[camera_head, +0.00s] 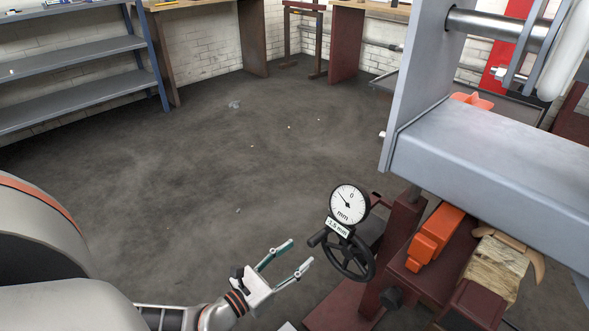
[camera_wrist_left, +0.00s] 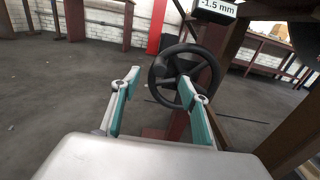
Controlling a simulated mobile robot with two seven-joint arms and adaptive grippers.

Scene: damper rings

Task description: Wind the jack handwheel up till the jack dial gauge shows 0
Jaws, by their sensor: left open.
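The jack dial gauge (camera_head: 349,203) is a white round dial marked mm. Its needle points to the upper left, left of the 0 at the top. The tag below it (camera_head: 337,227) reads about -1.5 mm, and the same tag (camera_wrist_left: 216,7) shows in the left wrist view. The black spoked jack handwheel (camera_head: 350,259) sits under the gauge; its knob sticks out at the upper left. In the left wrist view the handwheel (camera_wrist_left: 182,70) is just beyond the fingertips. My left gripper (camera_head: 301,251) is open and empty, left of the wheel and apart from it. My right gripper is not in view.
A grey steel beam (camera_head: 490,165) hangs over the dark red stand (camera_head: 405,235) at the right. The floor left of the wheel is clear. Shelves (camera_head: 75,80) stand far off.

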